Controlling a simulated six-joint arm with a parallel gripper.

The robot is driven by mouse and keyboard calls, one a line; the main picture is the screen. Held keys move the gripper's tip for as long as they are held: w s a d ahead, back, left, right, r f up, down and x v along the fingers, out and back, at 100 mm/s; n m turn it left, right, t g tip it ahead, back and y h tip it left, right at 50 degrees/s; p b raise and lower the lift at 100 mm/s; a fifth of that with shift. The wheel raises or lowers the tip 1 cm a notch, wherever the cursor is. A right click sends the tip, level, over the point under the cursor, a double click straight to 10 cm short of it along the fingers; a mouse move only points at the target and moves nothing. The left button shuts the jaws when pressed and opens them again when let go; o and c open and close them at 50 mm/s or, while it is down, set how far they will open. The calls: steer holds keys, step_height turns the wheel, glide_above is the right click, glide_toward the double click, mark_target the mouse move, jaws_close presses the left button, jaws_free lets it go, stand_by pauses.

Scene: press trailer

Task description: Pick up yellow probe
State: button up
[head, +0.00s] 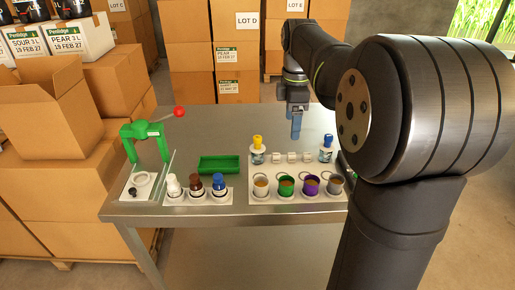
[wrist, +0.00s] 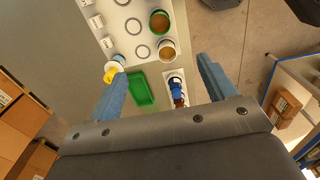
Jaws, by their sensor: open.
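My gripper (head: 296,136) has blue fingers and hangs above the back of the table, to the right of the probe. In the wrist view my gripper (wrist: 162,67) has its fingers wide apart with nothing held between them.
Several open cups, including a purple one (head: 309,186), line the front of the white tray (head: 257,198). A blue-topped bottle (head: 326,148) stands at its back right. A green tray (head: 220,165), small bottles (head: 195,187) and a green press (head: 150,147) with a red knob are left.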

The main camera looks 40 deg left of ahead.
steer(key=m, duration=1.6)
glide_above(258, 146)
step_height(258, 146, down, 4)
steer(key=f, duration=0.8)
steer(key=w+f, duration=0.1)
steer(key=f, duration=0.3)
steer(key=shift+a+f, duration=0.15)
steer(key=shift+a, duration=0.15)
steer(key=shift+a+f, duration=0.2)
steer(key=shift+f, duration=2.4)
steer(key=c, duration=1.1)
steer(key=shift+r, duration=0.1)
